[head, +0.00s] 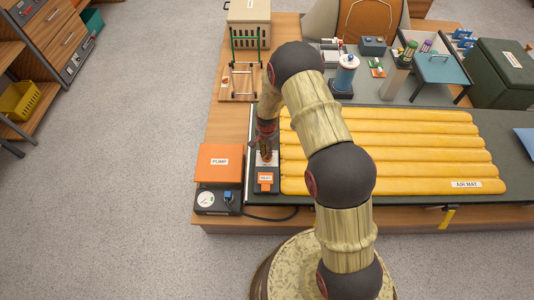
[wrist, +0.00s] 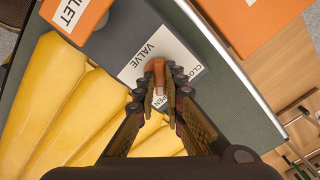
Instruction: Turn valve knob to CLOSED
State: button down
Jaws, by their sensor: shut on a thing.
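The valve knob (wrist: 161,72) is a small orange handle in the middle of the wrist view. It stands on a dark block (wrist: 165,35) with a white plate (wrist: 142,62) marked VALVE. The word CLOSED is partly visible to the right of the knob, and OPEN is partly visible below it. My gripper (wrist: 161,92) is shut on the knob, with one finger on each side. The fingers hide part of the knob and its labels, and I cannot tell exactly where it points. In the head view, my gripper (head: 266,148) is over the dark block, and the knob is hidden.
The yellow air mat (head: 390,150) lies right of the block. An orange inlet piece (head: 265,179) is at the block's near end. The orange pump (head: 219,163) with a gauge stands to the left. Open floor lies left of the table.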

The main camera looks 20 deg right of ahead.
jog(key=n, duration=0.5)
jog(key=shift+n+p, duration=0.4)
jog(key=n, duration=0.5)
jog(key=n+p, duration=0.1)
jog(key=n, duration=0.5)
jog(key=shift+n, duration=0.4)
jog(key=c, duration=1.9)
grip_release()
notch_tip(320, 180, up, 12)
